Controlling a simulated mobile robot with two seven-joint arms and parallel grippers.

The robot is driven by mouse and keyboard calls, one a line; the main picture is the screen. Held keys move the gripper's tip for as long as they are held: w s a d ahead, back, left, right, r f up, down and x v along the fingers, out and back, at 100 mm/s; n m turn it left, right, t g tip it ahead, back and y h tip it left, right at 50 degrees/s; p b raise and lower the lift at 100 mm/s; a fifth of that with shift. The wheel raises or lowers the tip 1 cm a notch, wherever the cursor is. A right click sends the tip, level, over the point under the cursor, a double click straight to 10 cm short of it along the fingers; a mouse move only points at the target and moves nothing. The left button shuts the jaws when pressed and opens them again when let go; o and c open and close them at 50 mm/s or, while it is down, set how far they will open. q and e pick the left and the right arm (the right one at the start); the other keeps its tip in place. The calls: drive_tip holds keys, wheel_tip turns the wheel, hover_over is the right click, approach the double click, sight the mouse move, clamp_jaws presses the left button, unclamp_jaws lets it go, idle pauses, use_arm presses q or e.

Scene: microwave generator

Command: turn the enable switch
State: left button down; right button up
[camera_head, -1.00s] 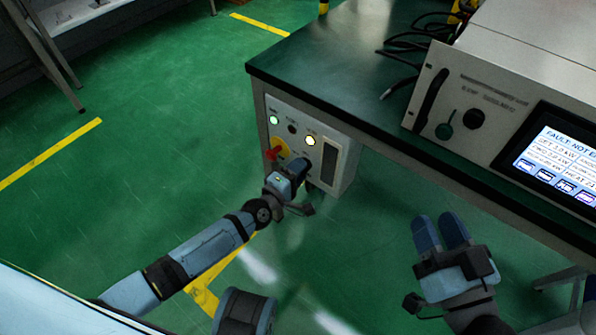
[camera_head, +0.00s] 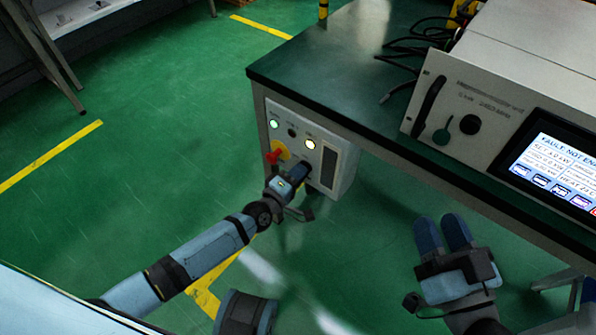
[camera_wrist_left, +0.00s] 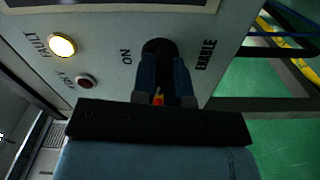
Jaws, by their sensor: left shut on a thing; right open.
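The enable switch (camera_wrist_left: 155,46) is a black knob on a grey panel (camera_wrist_left: 108,24), between the printed words ON and ENABLE in the left wrist view. My left gripper (camera_wrist_left: 164,68) is shut on it, its two blue fingers around the knob and hiding much of it. In the head view, my left gripper (camera_head: 298,176) reaches the lower part of the control box (camera_head: 350,158) under the table edge. My right gripper (camera_head: 441,230) is open and empty, in front of the table and away from the switch.
A red handle on a yellow plate (camera_head: 284,154) sits just above my left gripper. Green and yellow-white lamps (camera_head: 310,144) are lit on the box. The table (camera_head: 320,60) carries a generator (camera_head: 462,112) whose screen (camera_head: 558,165) reads a fault. Open floor lies left.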

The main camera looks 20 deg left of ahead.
use_arm(q)
drive_tip(key=m+p, duration=0.1)
drive_tip(key=m, duration=0.1)
drive_tip(key=shift+r+m+p, duration=0.15)
drive_tip(key=shift+m+p, duration=0.55)
drive_tip(key=shift+m, duration=0.1)
drive_tip(key=m+p, duration=0.4)
drive_tip(key=m, duration=0.3)
drive_tip(key=shift+m+p, duration=0.75)
drive_tip(key=shift+m, duration=0.75)
use_arm(e)
drive_tip(key=s+d+f+g+h, duration=0.1)
drive_tip(key=d+f+g+h, duration=0.3)
drive_tip(key=f, duration=0.4)
drive_tip(key=shift+s+d+m+h, duration=0.3)
drive_tip(key=shift+d, duration=0.1)
drive_tip(key=shift+s+f, duration=0.1)
drive_tip(key=shift+f, duration=0.15)
use_arm(q)
drive_tip(key=c, duration=1.1)
unclamp_jaws()
drive_tip(key=shift+c, duration=0.2)
